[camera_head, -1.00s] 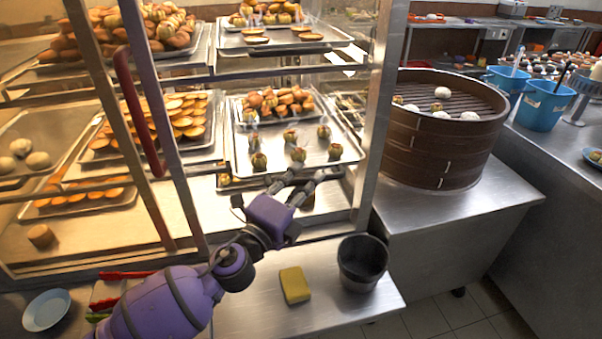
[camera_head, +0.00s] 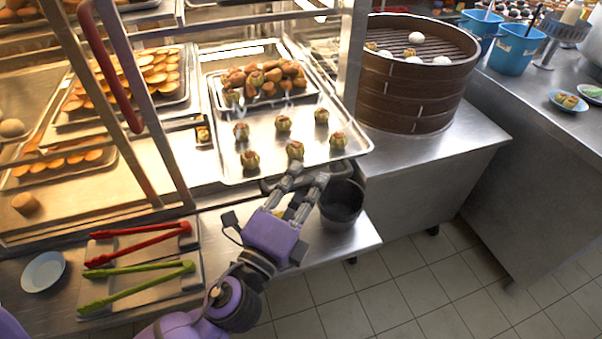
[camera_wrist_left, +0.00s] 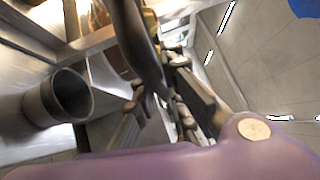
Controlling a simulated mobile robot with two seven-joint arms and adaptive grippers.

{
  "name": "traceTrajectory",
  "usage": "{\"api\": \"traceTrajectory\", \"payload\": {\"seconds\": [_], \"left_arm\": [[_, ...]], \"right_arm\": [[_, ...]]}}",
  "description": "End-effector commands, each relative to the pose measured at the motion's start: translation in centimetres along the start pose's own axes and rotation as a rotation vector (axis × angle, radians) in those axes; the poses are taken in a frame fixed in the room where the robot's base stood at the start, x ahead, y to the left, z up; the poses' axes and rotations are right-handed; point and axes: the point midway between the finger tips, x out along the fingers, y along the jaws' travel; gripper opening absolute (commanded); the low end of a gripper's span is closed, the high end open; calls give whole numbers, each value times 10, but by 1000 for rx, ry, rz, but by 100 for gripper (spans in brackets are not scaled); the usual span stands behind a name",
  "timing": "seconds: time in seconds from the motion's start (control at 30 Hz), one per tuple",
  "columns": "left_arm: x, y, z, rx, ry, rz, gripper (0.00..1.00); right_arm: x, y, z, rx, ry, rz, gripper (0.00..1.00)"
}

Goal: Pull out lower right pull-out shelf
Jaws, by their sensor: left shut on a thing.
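The lower right pull-out shelf (camera_head: 345,148) is a metal tray-like shelf sticking out of the front of the glass display case. It bears several small round pastries and, farther back, a smaller tray of browned pastries. My left gripper (camera_head: 308,176) is at the shelf's front edge, shut on its dark handle (camera_head: 268,185). The gripper hides the handle's middle. In the left wrist view, the dark curved handle (camera_wrist_left: 143,45) runs between the fingers. My right gripper is not in view.
A dark bucket (camera_head: 342,207) stands on the metal counter, just right of my left gripper. Red tongs (camera_head: 138,243) and green tongs (camera_head: 137,285) lie on a tray at the left. A big bamboo steamer (camera_head: 415,85) stands right of the case. Tiled floor is clear in front.

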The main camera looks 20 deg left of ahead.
Motion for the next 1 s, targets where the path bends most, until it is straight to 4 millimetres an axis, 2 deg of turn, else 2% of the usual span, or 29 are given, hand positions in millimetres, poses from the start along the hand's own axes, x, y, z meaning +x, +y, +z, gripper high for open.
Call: {"api": "traceTrajectory", "payload": {"seconds": [0.33, 0.37, 0.5, 0.83, 1.0], "left_arm": [[-1, 1, -1, 4, 0, 2, 0], [-1, 1, -1, 4, 0, 2, 14], [-1, 1, 0, 3, 0, 2, 31], [-2, 0, 0, 0, -1, 1, 31], [-20, 1, 0, -2, -2, 4, 31]], "right_arm": [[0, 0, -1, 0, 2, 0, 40], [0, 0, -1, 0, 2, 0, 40], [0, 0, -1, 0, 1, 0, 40], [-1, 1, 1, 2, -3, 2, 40], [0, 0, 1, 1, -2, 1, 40]]}}
